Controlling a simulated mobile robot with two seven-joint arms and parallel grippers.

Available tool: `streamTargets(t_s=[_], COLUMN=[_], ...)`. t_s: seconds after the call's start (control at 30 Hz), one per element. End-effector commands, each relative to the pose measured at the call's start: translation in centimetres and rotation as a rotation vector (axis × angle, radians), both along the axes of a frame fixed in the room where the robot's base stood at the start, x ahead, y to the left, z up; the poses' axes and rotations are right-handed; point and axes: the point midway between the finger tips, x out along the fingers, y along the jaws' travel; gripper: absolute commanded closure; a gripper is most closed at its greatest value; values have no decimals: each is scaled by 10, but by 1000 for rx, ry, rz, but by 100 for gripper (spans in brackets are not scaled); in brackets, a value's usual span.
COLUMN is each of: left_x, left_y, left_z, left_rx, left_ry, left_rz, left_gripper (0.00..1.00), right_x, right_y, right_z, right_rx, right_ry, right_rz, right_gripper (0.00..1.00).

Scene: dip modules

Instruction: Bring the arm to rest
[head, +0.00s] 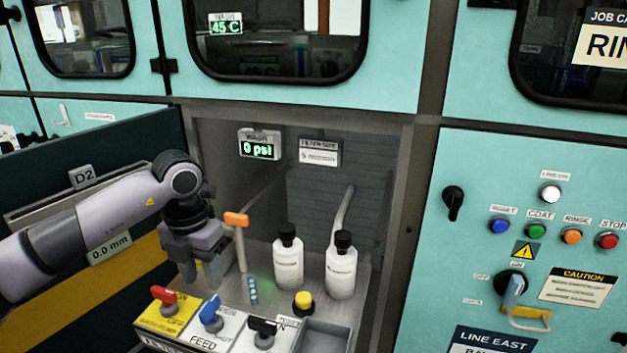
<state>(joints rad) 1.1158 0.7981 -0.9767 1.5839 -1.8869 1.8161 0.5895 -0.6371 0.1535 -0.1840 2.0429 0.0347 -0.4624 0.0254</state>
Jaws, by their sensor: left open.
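My left arm comes in from the left, and its gripper (206,280) hangs fingers down at the front left of an open recess. The jaws are open, and I see nothing between them. The gripper is left of an orange-handled lever (237,220) and above the red-handled valve (164,297) and blue-handled valve (211,314) on the front panel. I cannot tell whether the fingers touch anything. My right gripper is not in view.
Two white bottles with black caps, one (288,262) left of the other (341,268), stand on the recess shelf. A yellow button (303,300) and a black-handled valve (263,330) are in front. An open drawer front (100,190) stands at left. A button panel (540,230) is at right.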

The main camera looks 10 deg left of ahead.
Motion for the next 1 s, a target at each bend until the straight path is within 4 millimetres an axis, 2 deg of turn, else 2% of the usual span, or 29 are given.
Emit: streamTargets(t_s=[0.07,0.17,0.33,0.4,0.5,0.6,0.7,0.8,0.9,1.0], left_x=[-2,-11,-42,-55,-73,-83,-84,-77,-66,-56], left_y=[-10,-43,-135,-171,-214,-244,-259,-260,-248,-226], left_z=[-4,-16,-28,-22,-6,18,42,61,68,61], left_rx=[-35,-162,-563,-750,-1017,-1278,-1513,-1712,-1867,-1964], left_ry=[7,27,74,89,108,119,123,119,110,100], left_rz=[-18,-70,-152,-150,-105,-1,159,372,634,937], left_gripper=[57,57,57,57,57,57,57,57,57,57], right_x=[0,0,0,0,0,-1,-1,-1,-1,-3], right_y=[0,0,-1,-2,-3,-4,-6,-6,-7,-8], right_z=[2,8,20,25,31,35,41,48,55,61], right_rx=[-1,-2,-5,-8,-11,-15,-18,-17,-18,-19], right_ry=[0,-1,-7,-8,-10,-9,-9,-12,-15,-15], right_rz=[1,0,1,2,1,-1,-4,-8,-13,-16], right_gripper=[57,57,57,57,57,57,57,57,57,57])
